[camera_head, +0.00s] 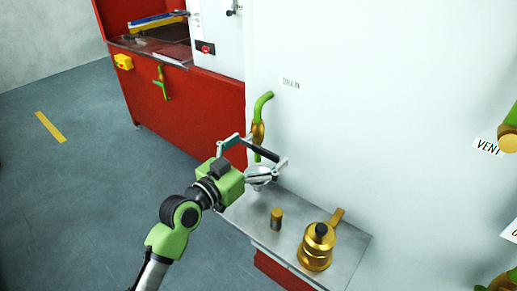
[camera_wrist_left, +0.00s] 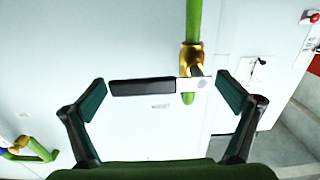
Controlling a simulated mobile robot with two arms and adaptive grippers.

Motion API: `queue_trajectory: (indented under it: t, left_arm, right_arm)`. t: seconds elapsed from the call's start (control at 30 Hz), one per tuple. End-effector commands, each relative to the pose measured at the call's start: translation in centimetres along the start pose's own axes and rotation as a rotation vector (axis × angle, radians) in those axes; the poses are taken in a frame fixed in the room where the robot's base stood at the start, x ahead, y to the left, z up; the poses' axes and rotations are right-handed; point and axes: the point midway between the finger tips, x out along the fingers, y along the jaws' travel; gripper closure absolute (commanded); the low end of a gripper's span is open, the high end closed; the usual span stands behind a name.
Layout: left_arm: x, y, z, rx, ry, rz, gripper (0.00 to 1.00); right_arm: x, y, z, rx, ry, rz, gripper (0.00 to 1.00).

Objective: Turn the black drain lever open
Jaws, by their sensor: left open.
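The black drain lever (camera_head: 264,151) sits on a brass valve (camera_head: 258,131) in a green pipe (camera_head: 263,104), beside the small DRAIN label (camera_head: 291,84) on the white wall. In the left wrist view, the lever's black grip (camera_wrist_left: 150,87) lies crosswise to the left of the brass valve (camera_wrist_left: 190,57), with a pale metal part joining them. My left gripper (camera_head: 260,149) is open, with its fingers spread to either side of the lever. In the left wrist view, the lever spans much of the gap between the fingers (camera_wrist_left: 161,82); contact cannot be told. My right gripper is not in view.
A metal shelf (camera_head: 353,250) below the pipe holds a brass pot (camera_head: 316,250), a small dark brass-topped cylinder (camera_head: 276,219) and a silvery dish (camera_head: 257,183). A VENT label (camera_head: 488,147) and brass fittings are at far right. A red cabinet (camera_head: 190,105) stands behind; floor at left is clear.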

Motion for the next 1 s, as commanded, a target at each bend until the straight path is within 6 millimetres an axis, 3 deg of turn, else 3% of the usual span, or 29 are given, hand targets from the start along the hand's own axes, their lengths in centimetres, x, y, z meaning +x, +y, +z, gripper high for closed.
queue_trajectory:
  t: [0.03, 0.23, 0.67, 1.0]
  left_arm:
    - [0.0, 0.0, 0.0, 0.0, 0.0, 0.0, 0.0]
    - [0.0, 0.0, 0.0, 0.0, 0.0, 0.0, 0.51]
    - [0.0, -0.1, 0.6, 0.093, 0.001, 0.001, 0.51]
    - [0.0, -0.4, 2.1, 0.372, 0.001, 0.002, 0.51]
  right_arm:
    - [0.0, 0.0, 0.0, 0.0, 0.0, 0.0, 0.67]
    - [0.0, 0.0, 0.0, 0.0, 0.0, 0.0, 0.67]
    - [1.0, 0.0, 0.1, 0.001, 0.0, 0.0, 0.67]
    - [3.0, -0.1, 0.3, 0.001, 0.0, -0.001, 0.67]
